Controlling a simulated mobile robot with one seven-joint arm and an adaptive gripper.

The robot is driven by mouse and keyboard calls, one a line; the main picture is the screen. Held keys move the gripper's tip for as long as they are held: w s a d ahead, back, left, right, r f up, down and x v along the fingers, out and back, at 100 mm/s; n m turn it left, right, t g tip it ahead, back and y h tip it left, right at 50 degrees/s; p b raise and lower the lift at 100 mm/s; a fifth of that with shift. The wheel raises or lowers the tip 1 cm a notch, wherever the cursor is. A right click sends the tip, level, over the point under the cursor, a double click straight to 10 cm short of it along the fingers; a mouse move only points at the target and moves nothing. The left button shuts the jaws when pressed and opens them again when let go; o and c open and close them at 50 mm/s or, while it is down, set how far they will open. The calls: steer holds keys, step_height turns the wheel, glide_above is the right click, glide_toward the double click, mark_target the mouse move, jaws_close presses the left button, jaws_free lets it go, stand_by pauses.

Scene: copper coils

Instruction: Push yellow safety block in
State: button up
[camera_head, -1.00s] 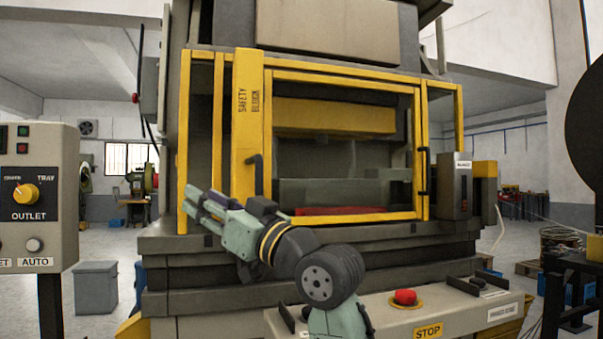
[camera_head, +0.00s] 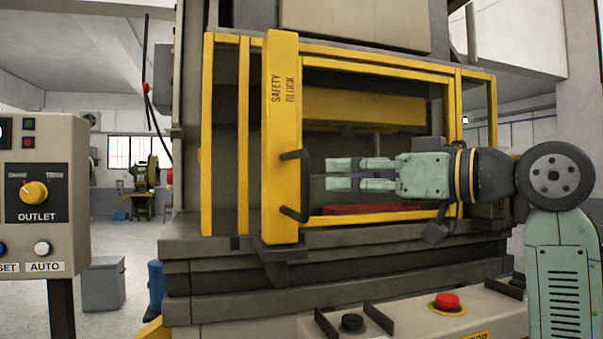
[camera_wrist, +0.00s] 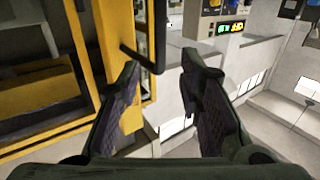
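The yellow safety block (camera_head: 281,140) is a tall upright bar lettered "SAFETY BLOCK" at the left part of the press front. A black handle (camera_head: 291,185) stands out from its front. My gripper (camera_head: 328,174) is to the right of the block and handle, level with the handle, with its fingers pointing left. A small gap shows between fingertips and handle. In the wrist view my gripper (camera_wrist: 163,63) is open and empty. The black handle (camera_wrist: 155,45) shows beyond the left fingertip; contact cannot be told there.
The yellow-framed press door (camera_head: 380,65) is behind my gripper, with a red piece (camera_head: 370,209) low inside. The outlet control panel (camera_head: 42,190) stands at the far left. A console with a red stop button (camera_head: 447,301) lies below my arm.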

steer(key=p, duration=0.1)
glide_above(305, 210)
steer(key=shift+w, duration=0.4)
steer(key=shift+c, duration=0.4)
jaws_close()
stand_by(0.3)
